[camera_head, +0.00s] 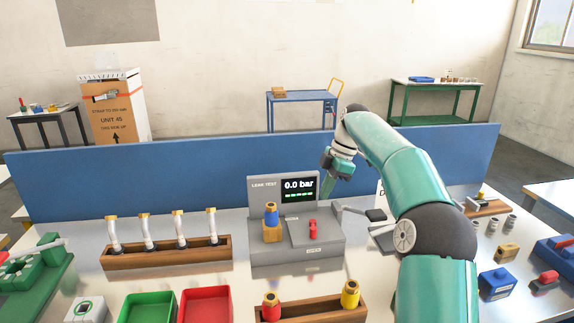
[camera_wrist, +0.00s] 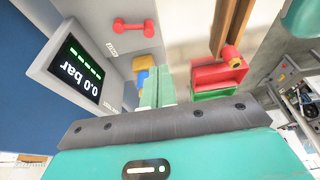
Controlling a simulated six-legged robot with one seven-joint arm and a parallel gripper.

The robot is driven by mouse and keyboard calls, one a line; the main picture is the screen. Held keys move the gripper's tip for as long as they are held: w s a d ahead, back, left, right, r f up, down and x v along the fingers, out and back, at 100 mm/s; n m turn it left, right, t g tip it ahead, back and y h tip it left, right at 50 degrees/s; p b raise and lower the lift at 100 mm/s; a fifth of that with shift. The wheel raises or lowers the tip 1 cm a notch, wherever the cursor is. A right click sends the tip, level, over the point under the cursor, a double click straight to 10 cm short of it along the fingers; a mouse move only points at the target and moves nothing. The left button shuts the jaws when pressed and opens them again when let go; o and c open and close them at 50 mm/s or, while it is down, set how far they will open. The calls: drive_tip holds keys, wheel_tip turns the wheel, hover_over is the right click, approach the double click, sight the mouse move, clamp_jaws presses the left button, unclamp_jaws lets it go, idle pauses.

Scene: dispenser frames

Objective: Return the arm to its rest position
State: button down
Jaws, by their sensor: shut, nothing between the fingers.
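My teal arm reaches over the right part of the bench in the head view, bent at the elbow. My gripper (camera_head: 328,188) hangs at its end, just right of the leak tester's screen and above the bench. Its pale green fingers (camera_wrist: 157,88) show together in the wrist view, shut and empty. The grey leak tester (camera_head: 290,250) reads 0.0 bar; its screen also shows in the wrist view (camera_wrist: 78,72). A blue brass-topped part (camera_head: 271,215) stands on the tester's wooden block, apart from my gripper in the head view.
A wooden rack (camera_head: 168,259) holds several white tubes. A green tray (camera_head: 147,306) and a red tray (camera_head: 205,305) lie in front. A front rack (camera_head: 322,310) holds red and yellow parts. A blue panel (camera_head: 130,178) closes the back. Small fittings and blue blocks (camera_head: 497,284) stand at right.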

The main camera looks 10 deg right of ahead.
drive_tip(key=s+a+r+m+t+h, duration=0.1)
drive_tip(key=s+a+r+m+h, duration=0.25)
drive_tip(key=s, duration=0.55)
drive_tip(key=s+a+r+m+t, duration=0.1)
drive_tip(key=s+a+r+m, duration=0.2)
drive_tip(key=s+a+m, duration=0.4)
drive_tip(key=s+d+f+m+t, duration=0.1)
drive_tip(key=s+f+m, duration=0.3)
drive_tip(key=s, duration=0.7)
drive_tip(key=s+d+f+m+t, duration=0.1)
drive_tip(key=s+f, duration=0.4)
drive_tip(key=s, duration=0.6)
drive_tip(key=m+t, duration=0.1)
drive_tip(key=m, duration=0.1)
drive_tip(key=shift+s+d+m+t, duration=0.15)
drive_tip(key=shift+d+m+t, duration=0.15)
drive_tip(key=shift+m, duration=0.05)
drive_tip(key=shift+s+a+f, duration=0.1)
drive_tip(key=shift+a, duration=0.05)
